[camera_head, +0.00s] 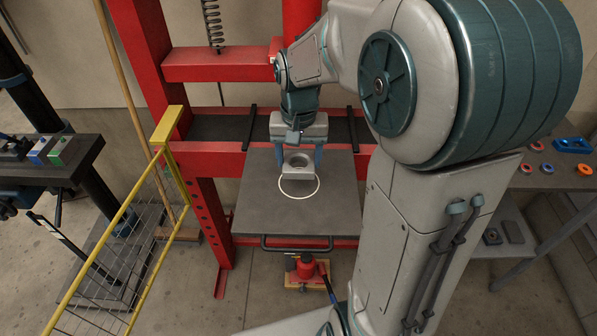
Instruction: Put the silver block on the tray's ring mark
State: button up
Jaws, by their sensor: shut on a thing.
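The silver block (297,168) has a round hole in its top. My gripper (298,160) points down and is shut on it, one finger on each side. The dark grey tray (260,210) sits in the red press frame. The white ring mark (299,198) is on the tray, and its far part is hidden by the block. The block appears over the far edge of the ring. I cannot tell whether it touches the tray or hangs a little above it.
A red press frame (213,147) stands around the tray. A red jack (306,267) sits below the tray. A grey shelf (550,178) with small blue and orange parts is on the right.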

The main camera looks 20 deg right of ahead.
aim_at(299, 183)
jog(key=shift+f, duration=2.3)
jog(key=shift+f, duration=0.2)
jog(key=o, duration=1.1)
jog(key=shift+r, duration=0.1)
notch_tip(299, 183, up, 11)
jog(key=s+f+n+t, duration=0.2)
jog(key=s+f+n, duration=0.1)
jog(key=s, duration=1)
jog(key=shift+s+t, duration=0.4)
